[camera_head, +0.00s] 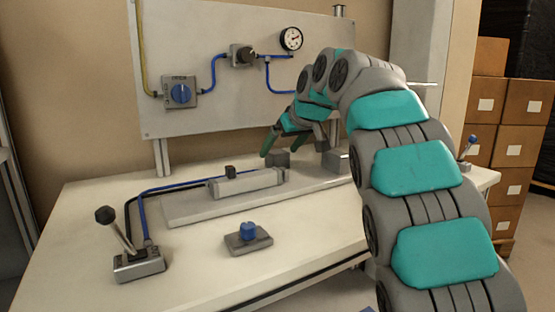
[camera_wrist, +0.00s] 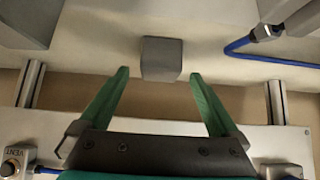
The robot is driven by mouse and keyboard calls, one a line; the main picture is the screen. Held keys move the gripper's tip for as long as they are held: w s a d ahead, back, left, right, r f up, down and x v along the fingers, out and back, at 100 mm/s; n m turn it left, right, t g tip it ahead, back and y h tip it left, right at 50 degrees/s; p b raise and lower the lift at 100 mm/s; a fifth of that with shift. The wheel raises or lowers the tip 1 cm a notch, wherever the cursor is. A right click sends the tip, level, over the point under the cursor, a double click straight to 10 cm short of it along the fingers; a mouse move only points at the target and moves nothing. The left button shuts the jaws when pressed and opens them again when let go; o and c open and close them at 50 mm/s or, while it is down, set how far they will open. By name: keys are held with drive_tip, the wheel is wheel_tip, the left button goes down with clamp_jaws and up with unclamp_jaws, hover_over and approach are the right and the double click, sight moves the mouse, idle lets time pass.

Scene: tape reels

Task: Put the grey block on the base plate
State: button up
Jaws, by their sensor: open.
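The grey block (camera_head: 278,158) is a small plain cuboid near the back of the workbench, close behind the base plate; whether it touches the plate is unclear. The base plate (camera_head: 190,212) is a flat light-grey slab carrying a long cylinder unit (camera_head: 247,183). In the wrist view, the grey block (camera_wrist: 162,58) appears between and slightly beyond the fingertips of my open gripper (camera_wrist: 160,76), with gaps on both sides.
An upright panel (camera_head: 220,110) with a gauge, valves and blue tubing stands behind the bench. A metallic box (camera_head: 336,160) is right of the block. A lever unit (camera_head: 138,264) and a blue-knob unit (camera_head: 248,237) stand in front.

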sight(278, 152)
drive_tip(key=shift+x, duration=1.6)
clamp_jaws()
drive_tip(key=shift+r, duration=0.15)
